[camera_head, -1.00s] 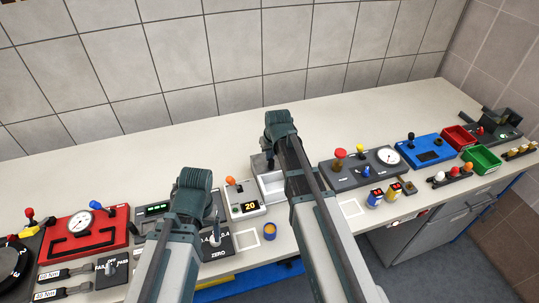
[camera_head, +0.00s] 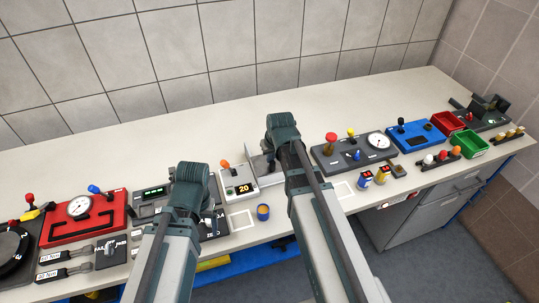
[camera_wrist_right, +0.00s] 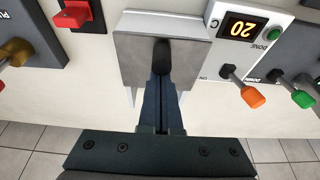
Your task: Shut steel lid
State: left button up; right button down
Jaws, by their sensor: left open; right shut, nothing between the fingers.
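The steel lid (camera_wrist_right: 140,62) is a plain grey metal plate in the upper middle of the right wrist view. In the head view, a pale panel that looks like this lid (camera_head: 251,154) stands tilted up beside my right gripper, over a light box (camera_head: 270,180). My right gripper (camera_wrist_right: 162,45) is shut and empty, its dark fingertips overlapping the plate; I cannot tell whether they touch it. My right arm hides part of the box in the head view. My left gripper (camera_head: 211,220) is open over the dark ZERO panel, its fingers partly hidden by its arm.
A white unit with a "20" display (camera_head: 239,182) and an orange-tipped lever stands just left of the lid. A dark panel with a gauge (camera_head: 353,152) is to the right. The counter behind is clear.

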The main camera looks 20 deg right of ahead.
jog(key=shift+s+f, duration=0.1)
jog(key=shift+s, duration=0.3)
jog(key=w, duration=0.5)
jog(key=p+v, duration=0.9)
jog(key=v, duration=0.1)
jog(key=shift+a, duration=0.1)
jog(key=shift+s, duration=0.1)
jog(key=s+a+f+n+g+b, duration=0.1)
jog(key=s+a+f+g+b, duration=0.1)
jog(key=s+a, duration=0.5)
jog(key=s+a+f+n+g+h+b, duration=0.1)
jog(key=s+a+f+b, duration=0.4)
jog(key=s, duration=0.7)
jog(key=shift+s+a+f+n+g+h+b, duration=0.3)
jog(key=shift+a+f+n+g, duration=0.4)
jog(key=shift+a+f, duration=0.35)
